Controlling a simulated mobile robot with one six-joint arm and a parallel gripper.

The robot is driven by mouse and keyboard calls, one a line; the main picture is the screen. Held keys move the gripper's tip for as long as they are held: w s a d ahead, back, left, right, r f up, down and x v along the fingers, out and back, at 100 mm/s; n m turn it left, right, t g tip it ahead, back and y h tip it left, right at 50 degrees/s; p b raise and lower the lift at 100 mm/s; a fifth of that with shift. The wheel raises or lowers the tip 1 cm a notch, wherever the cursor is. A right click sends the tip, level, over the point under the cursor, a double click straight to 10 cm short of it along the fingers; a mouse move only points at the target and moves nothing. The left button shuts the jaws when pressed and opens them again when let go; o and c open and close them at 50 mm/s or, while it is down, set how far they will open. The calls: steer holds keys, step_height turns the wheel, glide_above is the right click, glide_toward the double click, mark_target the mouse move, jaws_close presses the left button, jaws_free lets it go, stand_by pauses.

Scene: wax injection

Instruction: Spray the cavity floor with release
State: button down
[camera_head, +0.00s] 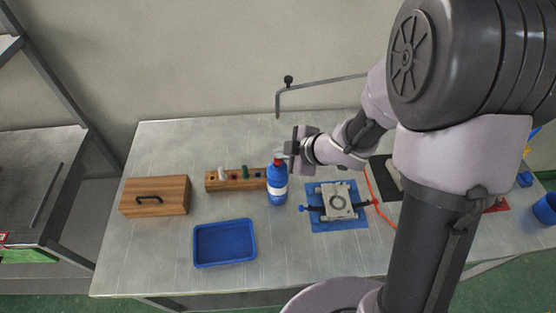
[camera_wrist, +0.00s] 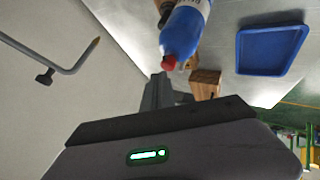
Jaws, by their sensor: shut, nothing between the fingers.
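A blue bottle (camera_head: 277,189) with a white label and red top stands upright on the table, left of the mould. In the wrist view the blue bottle (camera_wrist: 184,34) appears with its red top towards my fingers. My gripper (camera_head: 283,154) is at the height of the bottle's top, just behind or beside it. Its fingers (camera_wrist: 158,90) are shut and empty; whether they touch the top I cannot tell. The pale metal mould block (camera_head: 337,201), with a round ring on top, lies on a blue mat (camera_head: 348,224). Its cavity floor cannot be made out.
An empty blue tray (camera_head: 224,243) lies front left of the bottle. A wooden rack (camera_head: 213,182) with small coloured pieces stands behind left, and a wooden box (camera_head: 155,196) with a black handle farther left. A bent metal rod (camera_head: 318,83) rises behind. A red hose (camera_head: 371,185) runs right of the mould.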

mark_target(280, 161)
steer(key=shift+f+b, duration=0.3)
steer(key=shift+f, duration=0.1)
steer(key=shift+r, duration=0.1)
steer(key=shift+r+p, duration=0.9)
steer(key=shift+p, duration=0.15)
step_height(280, 161, up, 6)
steer(key=p, duration=0.6)
